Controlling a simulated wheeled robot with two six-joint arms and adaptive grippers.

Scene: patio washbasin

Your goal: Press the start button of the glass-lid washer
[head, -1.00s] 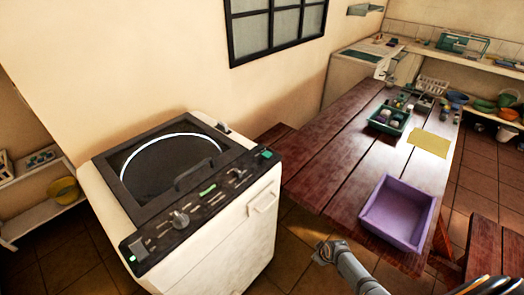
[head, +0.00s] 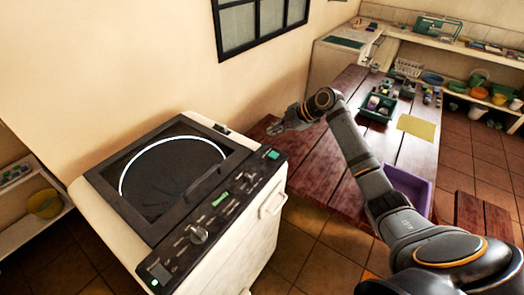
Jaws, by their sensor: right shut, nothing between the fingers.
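The glass-lid washer (head: 262,230) stands at the left, white with a dark top and a round glass window in its shut lid (head: 170,175). Its dark control panel (head: 185,262) runs along the front edge. The panel has a round knob (head: 198,235), a green bar (head: 221,199) and a green square button (head: 273,155) at its far right end. No label is readable. My right gripper (head: 276,129) is shut and empty, just beyond the panel's right end, apart from the green square button in the picture. My left gripper is out of view.
A dark red wooden table (head: 322,160) stands right of the washer, with a purple bin (head: 408,186), a green crate (head: 377,107) and a yellow cloth (head: 416,128). A wall with a barred window (head: 260,25) rises behind. Open tiled floor (head: 310,245) lies in front.

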